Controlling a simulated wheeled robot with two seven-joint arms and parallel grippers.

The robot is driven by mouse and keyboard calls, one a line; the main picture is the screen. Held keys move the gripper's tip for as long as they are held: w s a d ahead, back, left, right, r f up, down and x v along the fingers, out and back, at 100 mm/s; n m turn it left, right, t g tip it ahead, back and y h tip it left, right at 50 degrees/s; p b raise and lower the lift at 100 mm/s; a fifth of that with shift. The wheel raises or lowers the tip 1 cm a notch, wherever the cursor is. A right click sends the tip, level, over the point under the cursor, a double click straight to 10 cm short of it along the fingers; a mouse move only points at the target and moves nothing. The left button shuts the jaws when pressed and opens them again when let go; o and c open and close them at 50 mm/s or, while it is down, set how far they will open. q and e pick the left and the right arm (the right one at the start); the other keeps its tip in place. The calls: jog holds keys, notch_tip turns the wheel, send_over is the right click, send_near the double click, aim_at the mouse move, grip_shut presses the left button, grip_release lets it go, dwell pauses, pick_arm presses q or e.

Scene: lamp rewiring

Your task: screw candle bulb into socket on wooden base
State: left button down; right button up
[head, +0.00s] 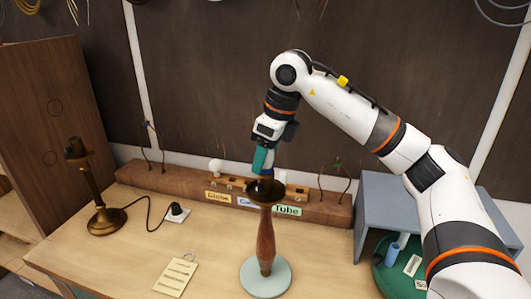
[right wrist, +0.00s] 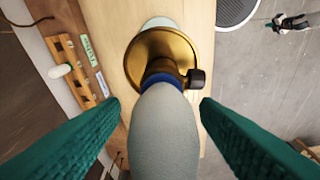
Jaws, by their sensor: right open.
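The wooden base (head: 266,240) is a turned stem standing upright on a pale round disc. A brass cup with the socket (right wrist: 162,66) tops it. The pale grey candle bulb (right wrist: 164,130) stands over the socket, its blue collar (right wrist: 161,80) at the socket mouth. I cannot tell how deep it sits. In the head view the bulb is mostly hidden by my right gripper (head: 262,162). The right wrist view shows this gripper's green fingers (right wrist: 160,110) open, one on each side of the bulb, with gaps. My left gripper is not in view.
Behind stands a wooden rack (head: 150,180) with bulb labels and a white globe bulb (head: 215,165). A brass lamp (head: 106,220) with cord and plug (head: 176,210) stands left. A card (head: 176,277) lies in front. A grey box (head: 385,205) stands right.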

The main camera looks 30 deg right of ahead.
jog(key=c, duration=1)
jog(key=m, duration=0.3)
jog(key=m+h, duration=0.1)
jog(key=m, duration=0.2)
jog(key=shift+m+t+h, duration=0.3)
jog(key=shift+c, duration=0.2)
jog(key=shift+m, duration=0.8)
jog(key=shift+h, duration=0.3)
